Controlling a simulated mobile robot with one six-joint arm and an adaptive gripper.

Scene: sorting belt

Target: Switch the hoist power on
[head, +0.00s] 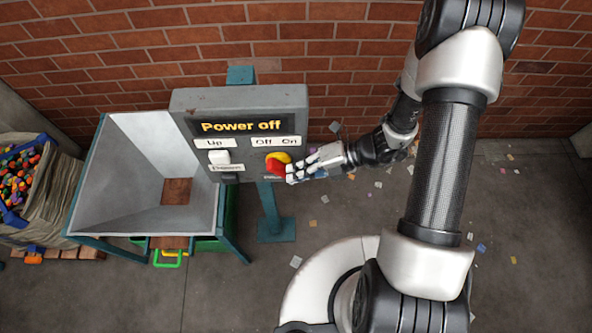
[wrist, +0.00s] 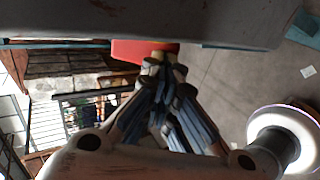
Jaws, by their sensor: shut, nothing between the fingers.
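The grey control box (head: 238,98) stands on a blue-green post and its display (head: 241,126) reads "Power off". A red rotary switch (head: 275,168) on a yellow base sits at its lower right, under "Off" and "On" labels. A white switch (head: 219,157) is at its left, under an "Up" label. My gripper (head: 291,175) is shut and empty, with its fingertips at the right side of the red switch. In the wrist view the closed fingertips (wrist: 163,60) lie close against the red switch (wrist: 140,50). I cannot tell whether they touch it.
A grey hopper (head: 130,190) on a blue-green frame stands left of the box. A sack of coloured balls (head: 30,185) is at the far left. A brick wall (head: 330,60) is behind. The floor to the right is open, with scattered scraps.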

